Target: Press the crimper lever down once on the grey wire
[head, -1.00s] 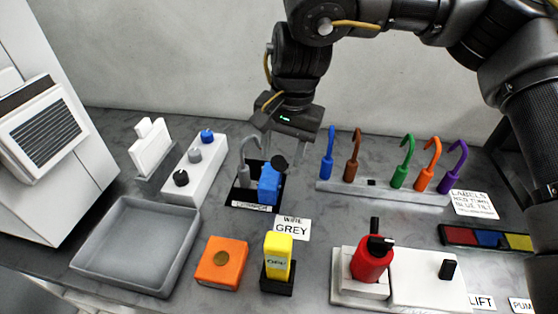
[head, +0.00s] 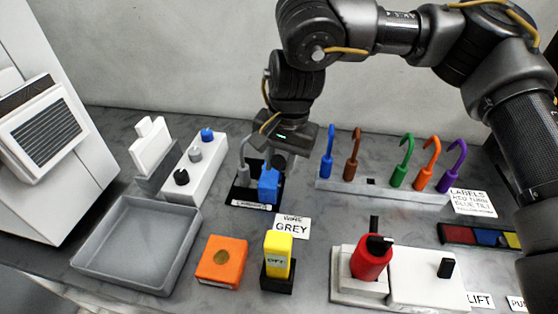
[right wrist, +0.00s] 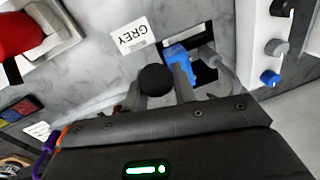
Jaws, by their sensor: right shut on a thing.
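The blue crimper (head: 269,186) stands on a black base, with its lever's black knob (head: 278,163) at its upper right. The hooked grey wire (head: 243,170) stands upright at the crimper's left. My right gripper (head: 279,158) is over the crimper, its fingers shut on the lever knob. In the right wrist view the black knob (right wrist: 155,80) sits between the fingers, with the blue crimper (right wrist: 177,54) and grey wire (right wrist: 212,58) beyond. The gripper partly hides the lever and the wire's top. My left gripper is not in view.
A card reading WIRE GREY (head: 291,226) lies in front of the crimper. A rack (head: 385,192) with several coloured hooked wires stands to the right. A white box with knobs (head: 195,170) and a grey tray (head: 137,285) are left. A red device (head: 371,260) stands at front right.

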